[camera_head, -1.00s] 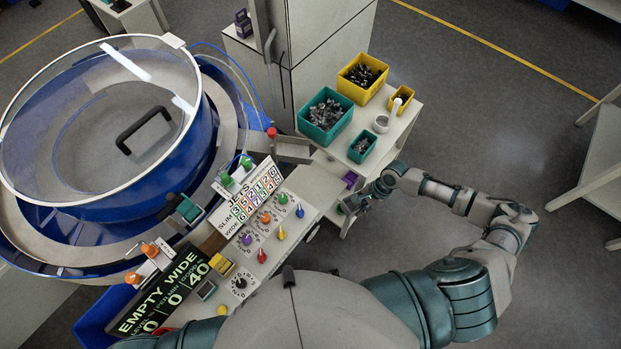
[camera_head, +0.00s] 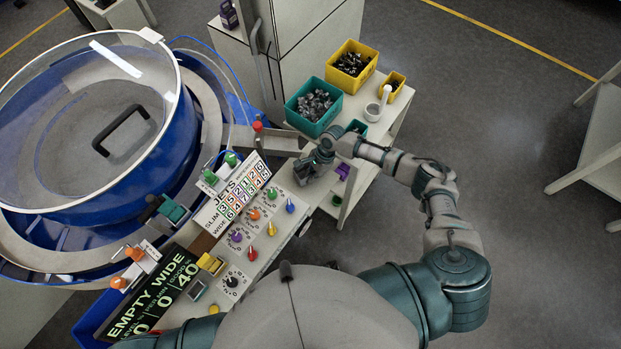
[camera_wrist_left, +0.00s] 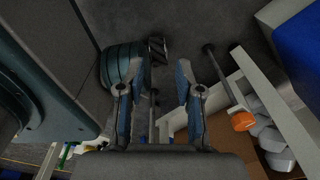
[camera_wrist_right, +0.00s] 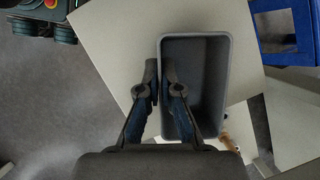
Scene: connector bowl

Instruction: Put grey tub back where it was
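The grey tub (camera_wrist_right: 212,85) shows in the right wrist view as an empty, open rectangular box, seen from above. My right gripper (camera_wrist_right: 160,88) is closed around its left wall, with one finger outside and one inside the rim. In the head view my right gripper (camera_head: 318,160) is over the pale side table by the control panel; the tub is small and partly hidden there. My left gripper (camera_wrist_left: 157,82) is open and empty in the left wrist view, its fingers well apart.
The control panel (camera_head: 250,235) and blue bowl feeder (camera_head: 100,200) stand left.

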